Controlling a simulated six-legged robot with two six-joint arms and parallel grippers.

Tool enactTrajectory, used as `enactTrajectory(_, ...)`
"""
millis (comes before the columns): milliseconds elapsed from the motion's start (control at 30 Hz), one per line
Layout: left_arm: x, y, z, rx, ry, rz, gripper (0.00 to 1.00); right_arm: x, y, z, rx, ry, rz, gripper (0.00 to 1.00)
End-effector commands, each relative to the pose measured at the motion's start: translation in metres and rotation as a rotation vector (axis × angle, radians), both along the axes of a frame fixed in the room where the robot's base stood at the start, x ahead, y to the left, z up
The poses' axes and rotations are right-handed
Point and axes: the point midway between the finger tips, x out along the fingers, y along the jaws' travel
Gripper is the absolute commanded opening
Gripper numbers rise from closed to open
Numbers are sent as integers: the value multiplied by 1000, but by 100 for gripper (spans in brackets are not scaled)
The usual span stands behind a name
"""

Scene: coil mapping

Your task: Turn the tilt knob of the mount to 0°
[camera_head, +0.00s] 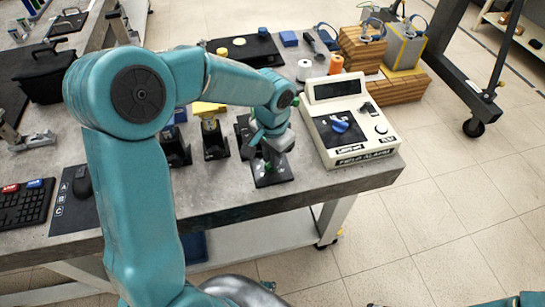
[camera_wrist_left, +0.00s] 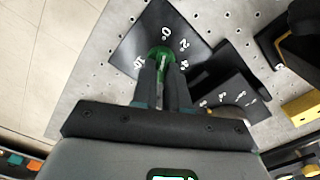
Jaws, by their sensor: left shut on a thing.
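The mount (camera_head: 272,177) is a black piece standing near the front edge of the grey bench. Its dark dial plate shows in the left wrist view (camera_wrist_left: 140,45), with white marks including 0°, 2, 4 and 10. A green tilt knob (camera_wrist_left: 160,52) sits in the middle of the plate. My left gripper (camera_wrist_left: 162,66) is shut on this knob, one dark finger on each side. In the head view my left gripper (camera_head: 266,158) comes down on the mount and hides much of it. The knob's pointer is hard to make out between the fingers. My right gripper is out of view.
A white meter box (camera_head: 345,135) with a blue knob stands just right of the mount. Black mounts, one with a yellow top (camera_head: 210,108), stand to the left. The bench front edge is close.

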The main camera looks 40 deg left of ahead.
Motion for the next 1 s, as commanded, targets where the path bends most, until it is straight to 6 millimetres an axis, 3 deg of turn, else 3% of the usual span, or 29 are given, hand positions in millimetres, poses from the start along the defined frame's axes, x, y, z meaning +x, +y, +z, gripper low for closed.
enactTrajectory(733,2,1,2,0,-6,86,0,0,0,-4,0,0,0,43)
enactTrajectory(767,2,1,2,0,-6,86,21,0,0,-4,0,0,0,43)
enactTrajectory(800,1,1,2,0,-6,86,34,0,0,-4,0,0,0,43)
enactTrajectory(833,1,1,2,0,-6,86,39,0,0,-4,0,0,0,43)
enactTrajectory(1000,1,1,1,1,-3,84,39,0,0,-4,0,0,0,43)
